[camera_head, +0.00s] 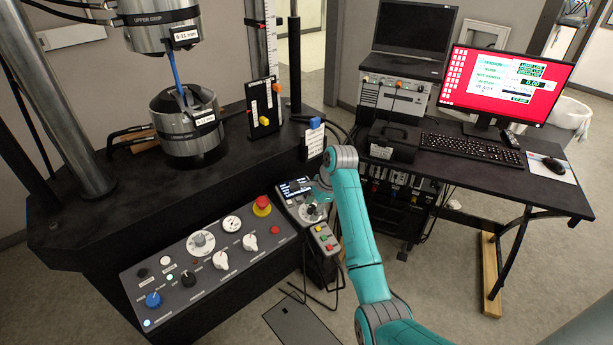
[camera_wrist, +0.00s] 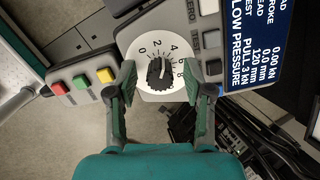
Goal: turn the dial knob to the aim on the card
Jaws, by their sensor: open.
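The dial knob (camera_wrist: 159,73) is black and sits on a round white dial (camera_wrist: 150,32) with printed numbers, in the wrist view. Its pale pointer mark seems to point up, near the 2 and 4. My gripper (camera_wrist: 162,82) is open, with one finger on each side of the knob and gaps between. In the head view my gripper (camera_head: 321,190) is over the control box (camera_head: 318,232) and partly hides its dial. A white card (camera_head: 315,142) is on the frame's side; its print is too small to read.
The box has red, green and yellow buttons (camera_wrist: 81,82) and a display (camera_wrist: 252,40) reading "PULL 3 kN" and "LOW PRESSURE". A larger panel (camera_head: 205,262) with several knobs and a red emergency button (camera_head: 262,206) stands left. A desk (camera_head: 500,180) with a monitor is right.

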